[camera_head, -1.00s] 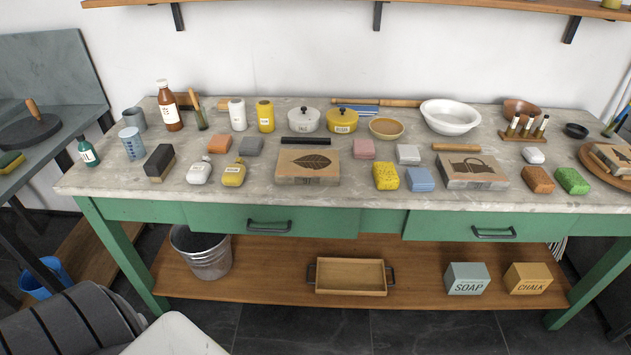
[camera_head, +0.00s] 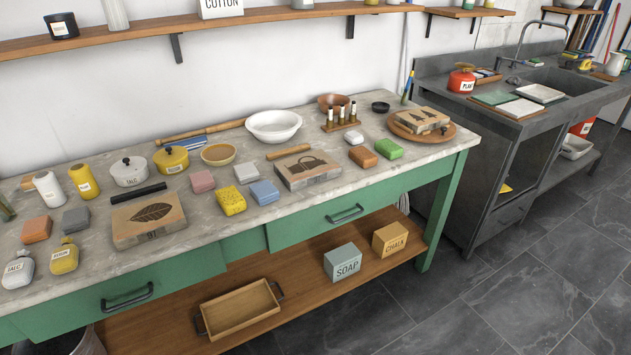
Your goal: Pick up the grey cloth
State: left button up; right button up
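Two small folded-looking grey pieces lie on the stone top of the green table. A darker grey one (camera_head: 76,220) is at the left, beside an orange one (camera_head: 36,229) and behind a yellow bottle (camera_head: 64,256). A lighter grey one (camera_head: 246,173) is near the middle, beside a yellow sponge (camera_head: 231,201) and a pink piece (camera_head: 202,181). I cannot tell for sure which of them is the grey cloth. Neither of my grippers shows in this view.
The green table (camera_head: 300,218) is crowded with pots, bowls and printing blocks. Below, its wooden shelf holds a tray (camera_head: 240,318), a soap box (camera_head: 343,262) and a chalk box (camera_head: 390,239). A dark sink counter (camera_head: 480,142) stands right. Open tiled floor is at the lower right.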

aim_at(76, 220)
jog(key=u, duration=1.45)
